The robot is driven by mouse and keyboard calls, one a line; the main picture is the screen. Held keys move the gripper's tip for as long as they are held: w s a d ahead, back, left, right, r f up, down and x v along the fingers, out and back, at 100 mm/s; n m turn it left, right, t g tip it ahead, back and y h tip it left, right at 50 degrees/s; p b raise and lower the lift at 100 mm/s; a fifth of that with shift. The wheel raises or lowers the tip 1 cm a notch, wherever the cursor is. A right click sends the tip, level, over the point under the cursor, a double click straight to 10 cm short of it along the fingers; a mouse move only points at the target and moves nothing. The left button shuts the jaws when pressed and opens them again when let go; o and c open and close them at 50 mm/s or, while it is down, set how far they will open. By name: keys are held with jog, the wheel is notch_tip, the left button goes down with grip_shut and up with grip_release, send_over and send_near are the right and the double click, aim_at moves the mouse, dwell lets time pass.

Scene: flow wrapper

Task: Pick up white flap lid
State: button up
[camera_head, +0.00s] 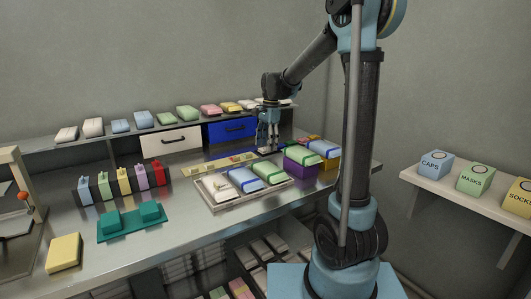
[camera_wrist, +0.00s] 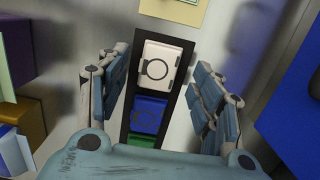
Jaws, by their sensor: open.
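The white flap lid (camera_wrist: 155,72) shows in the wrist view as a pale square with a dark ring on its face. It lies at the far end of a narrow black holder (camera_wrist: 179,75), in line with a blue lid (camera_wrist: 149,115) and a green lid (camera_wrist: 140,141). My gripper (camera_wrist: 160,72) is open, with one finger on each side of the holder, and nothing is held. I cannot tell the height gap to the lid. In the head view my gripper (camera_head: 268,138) points down over the back of the bench; the white lid cannot be made out there.
A blue drawer (camera_head: 232,130) and a white drawer (camera_head: 170,142) hang under the shelf behind my gripper. A purple bin (camera_head: 299,171) stands in front of it. A tray (camera_head: 240,198) with wrapped packs lies to the front left. A pale yellow strip (camera_head: 217,162) lies to the left.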

jog(key=shift+f, duration=0.5)
jog(key=c, duration=0.8)
jog(key=shift+o, duration=0.2)
jog(key=shift+r, duration=0.15)
